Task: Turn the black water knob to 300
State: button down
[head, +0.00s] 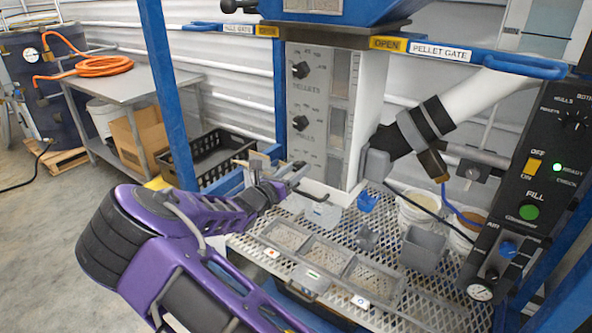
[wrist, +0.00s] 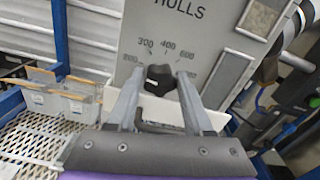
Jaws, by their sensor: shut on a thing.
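The black water knob (wrist: 158,77) sits on the grey panel, below the printed word HULLS. A scale of numbers arcs over it, with 300 at upper left and 400 near the top. My gripper (wrist: 161,84) has one finger on each side of the knob and is shut on it. Which number the knob points to cannot be made out. In the head view my gripper (head: 297,178) is at the lower part of the panel (head: 335,135) and hides this knob. Any label under the knob is hidden by my gripper.
Two more black knobs, the pellets knob (head: 300,69) and the hulls knob (head: 300,122), are higher on the panel. A mesh shelf (head: 385,310) below bears small trays and a grey cup (head: 424,249). A blue post (head: 168,95) stands left of the panel. A black crate (head: 215,157) is behind.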

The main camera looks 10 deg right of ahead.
jog(key=shift+f+m+b, duration=0.1)
jog(key=shift+m+b, duration=0.2)
jog(key=shift+m, duration=0.1)
jog(key=m+b, duration=0.2)
jog(key=m, duration=0.1)
jog(key=shift+s+f, duration=0.1)
jog(key=shift+m+b, duration=1.6)
jog(key=shift+m, duration=0.4)
jog(key=shift+c, duration=1.5)
grip_release()
jog(key=p+v, duration=0.1)
jog(key=v, duration=1.6)
jog(key=shift+s+r, duration=0.2)
jog(key=shift+r, duration=0.05)
